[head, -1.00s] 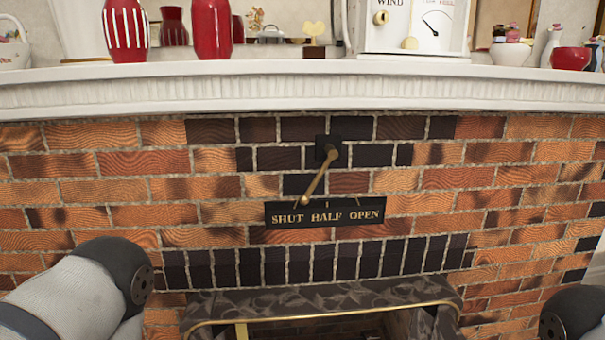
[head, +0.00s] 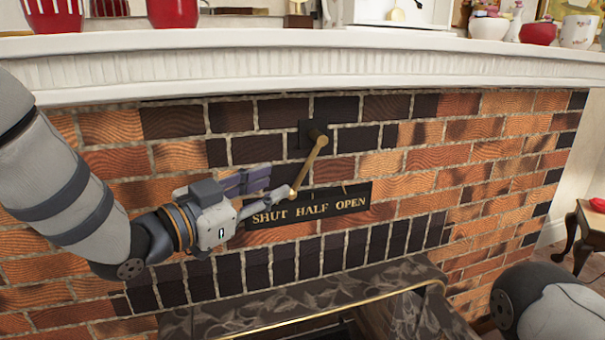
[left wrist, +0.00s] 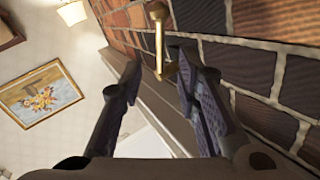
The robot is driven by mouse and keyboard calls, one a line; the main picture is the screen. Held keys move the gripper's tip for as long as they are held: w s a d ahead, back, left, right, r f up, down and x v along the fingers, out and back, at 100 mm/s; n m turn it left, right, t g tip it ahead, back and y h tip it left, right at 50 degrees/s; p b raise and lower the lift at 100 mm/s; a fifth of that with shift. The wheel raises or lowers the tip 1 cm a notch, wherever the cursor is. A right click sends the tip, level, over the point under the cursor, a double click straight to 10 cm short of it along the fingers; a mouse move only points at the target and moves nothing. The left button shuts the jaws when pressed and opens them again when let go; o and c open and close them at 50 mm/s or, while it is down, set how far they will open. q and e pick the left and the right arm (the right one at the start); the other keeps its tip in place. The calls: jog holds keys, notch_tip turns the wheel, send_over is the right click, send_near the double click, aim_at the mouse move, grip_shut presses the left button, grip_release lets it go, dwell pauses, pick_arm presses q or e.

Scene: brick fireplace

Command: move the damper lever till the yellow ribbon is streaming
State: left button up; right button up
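The brass damper lever (head: 308,165) hangs from a dark square plate (head: 313,133) on the brick wall. It slants down to the left, its end over the gap between SHUT and HALF on the black sign (head: 309,206). My left gripper (head: 281,193) is open just left of the lever's lower end. In the left wrist view the brass lever (left wrist: 159,42) reaches down between the spread fingertips (left wrist: 160,66), closer to the right finger; I cannot tell whether they touch. My right gripper is out of view. I cannot make out a yellow ribbon.
The white mantel shelf (head: 300,66) runs above the lever, with red vases (head: 172,12), bowls and a white dial box on it. The dark stone hearth surround (head: 330,292) juts out below the sign. A small wooden stool (head: 590,232) stands at the far right.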

aim_at(301, 174)
pick_arm(q)
jog(key=x, duration=0.8)
jog(key=shift+f+b, duration=0.3)
jog(key=shift+b, duration=0.1)
jog(key=shift+w+d+r, duration=0.1)
jog(key=shift+w+d, duration=0.35)
jog(key=shift+w, duration=0.05)
grip_shut()
